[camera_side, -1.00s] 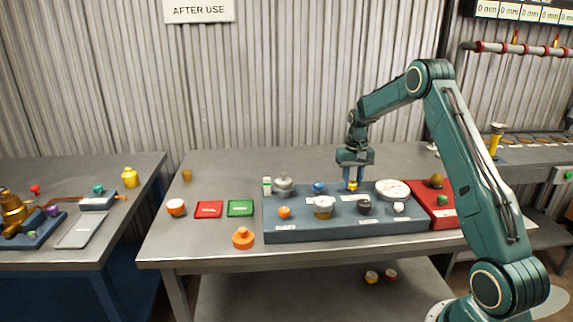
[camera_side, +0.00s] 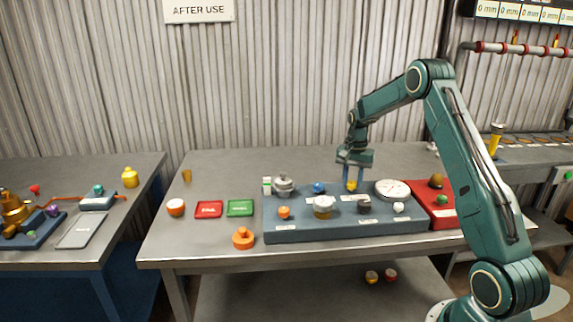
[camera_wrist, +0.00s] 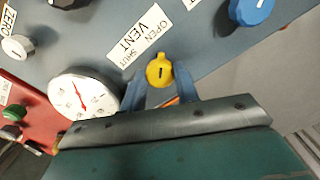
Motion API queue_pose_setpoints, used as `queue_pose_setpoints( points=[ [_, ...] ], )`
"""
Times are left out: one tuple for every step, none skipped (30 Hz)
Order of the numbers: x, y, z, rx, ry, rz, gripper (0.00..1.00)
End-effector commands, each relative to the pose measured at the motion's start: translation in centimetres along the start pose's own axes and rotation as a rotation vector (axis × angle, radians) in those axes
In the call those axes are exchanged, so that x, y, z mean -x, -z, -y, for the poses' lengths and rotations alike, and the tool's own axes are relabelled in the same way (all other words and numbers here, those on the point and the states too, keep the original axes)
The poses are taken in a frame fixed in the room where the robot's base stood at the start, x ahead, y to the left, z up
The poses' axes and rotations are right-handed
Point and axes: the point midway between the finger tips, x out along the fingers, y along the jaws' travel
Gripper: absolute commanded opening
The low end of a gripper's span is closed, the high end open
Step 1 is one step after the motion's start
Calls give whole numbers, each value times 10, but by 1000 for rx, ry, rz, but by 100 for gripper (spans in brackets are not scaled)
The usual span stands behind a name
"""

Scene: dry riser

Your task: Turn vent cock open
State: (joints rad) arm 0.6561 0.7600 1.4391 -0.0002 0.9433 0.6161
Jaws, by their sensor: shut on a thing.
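The vent cock is a yellow knob with a dark slot mark; it shows between the fingers in the wrist view (camera_wrist: 159,71) and small in the side view (camera_side: 351,186). A label reading OPEN, VENT and SHUT (camera_wrist: 146,36) lies beside it on the blue-grey panel (camera_side: 345,229). The mark's exact setting against the label is hard to tell. My gripper (camera_side: 353,181) points down over the back of the panel, its blue fingers shut on the yellow knob. In the wrist view the fingers (camera_wrist: 160,86) lie on either side of it.
A white dial gauge (camera_side: 393,189) sits close right of my gripper. A blue knob (camera_side: 318,187) is to the left. Other knobs stand along the panel. A red tray (camera_side: 447,216) adjoins the panel's right. Red (camera_side: 208,209) and green (camera_side: 240,208) cards lie left.

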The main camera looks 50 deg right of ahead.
Motion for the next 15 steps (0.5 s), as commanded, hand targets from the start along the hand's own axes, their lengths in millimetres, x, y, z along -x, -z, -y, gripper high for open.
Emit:
queue_pose_setpoints(
  points=[
    [2,0,0,-3,2,-2,8],
    [2,0,0,-3,2,-2,8],
    [2,0,0,-3,2,-3,8],
    [2,1,0,-3,2,-3,8],
    [2,1,0,-3,2,-3,8],
    [2,1,0,-3,2,-3,8],
    [2,1,0,-3,2,-3,8],
    [2,1,0,-2,2,-3,8],
    [2,1,0,-2,2,-3,34],
    [2,1,0,-2,2,-3,40],
    [1,1,0,-2,2,-3,46],
    [1,0,0,-2,1,-2,52],
    [1,0,0,-2,1,-2,52],
    [1,0,0,-2,1,-2,52],
    [1,0,0,-1,1,-2,52]
  ],
)
